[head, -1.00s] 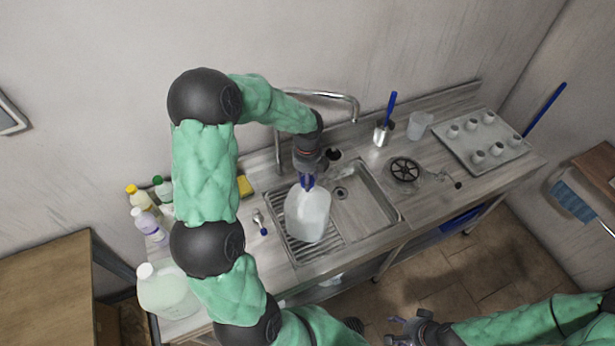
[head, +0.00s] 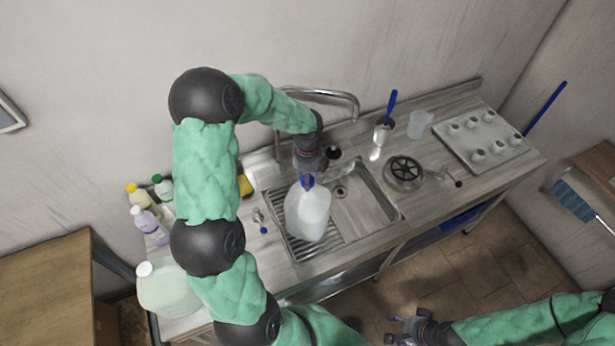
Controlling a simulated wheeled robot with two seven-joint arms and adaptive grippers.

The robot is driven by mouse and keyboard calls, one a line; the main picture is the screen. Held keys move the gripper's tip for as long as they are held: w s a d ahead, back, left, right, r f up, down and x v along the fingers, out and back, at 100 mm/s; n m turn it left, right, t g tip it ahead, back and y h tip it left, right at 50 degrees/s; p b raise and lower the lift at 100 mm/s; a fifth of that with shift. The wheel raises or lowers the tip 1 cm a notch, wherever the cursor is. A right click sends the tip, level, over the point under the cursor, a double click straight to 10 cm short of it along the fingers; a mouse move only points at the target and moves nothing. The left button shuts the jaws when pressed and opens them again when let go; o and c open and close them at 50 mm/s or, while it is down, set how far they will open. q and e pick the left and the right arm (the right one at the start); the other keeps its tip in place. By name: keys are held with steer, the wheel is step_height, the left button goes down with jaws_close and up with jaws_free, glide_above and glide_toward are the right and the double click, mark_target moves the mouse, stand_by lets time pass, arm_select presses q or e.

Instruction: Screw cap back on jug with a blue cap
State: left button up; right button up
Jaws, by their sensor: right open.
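A translucent white jug (head: 307,214) stands upright at the left part of the sink, over the ribbed drainer. A blue cap (head: 308,181) shows at its top; I cannot tell whether it is threaded or only resting there. My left gripper (head: 308,174) reaches down from above, right at the cap. Its fingers are small and partly hidden, so I cannot tell whether they grip the cap. My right gripper (head: 402,331) is open and empty, low in the view, in front of the counter and away from the jug.
A faucet (head: 320,93) arches behind the sink (head: 372,206). Several bottles (head: 148,222) and a large jug with a white cap (head: 166,290) stand at the left. A round strainer (head: 404,172), a clear cup (head: 419,124) and a tray of cups (head: 484,142) are at the right.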

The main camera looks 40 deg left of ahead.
arm_select(q)
steer(key=shift+f, duration=0.5)
stand_by(1.1)
steer(key=shift+m+p, duration=1.15)
steer(key=shift+m, duration=0.25)
steer(key=shift+m+p, duration=1.2)
steer(key=shift+m, duration=0.2)
steer(key=shift+f, duration=0.1)
steer(key=shift+s, duration=0.1)
steer(key=shift+m+p, duration=0.5)
steer(key=shift+p, duration=0.05)
steer(key=shift+m+p, duration=2.35)
steer(key=shift+m, duration=0.05)
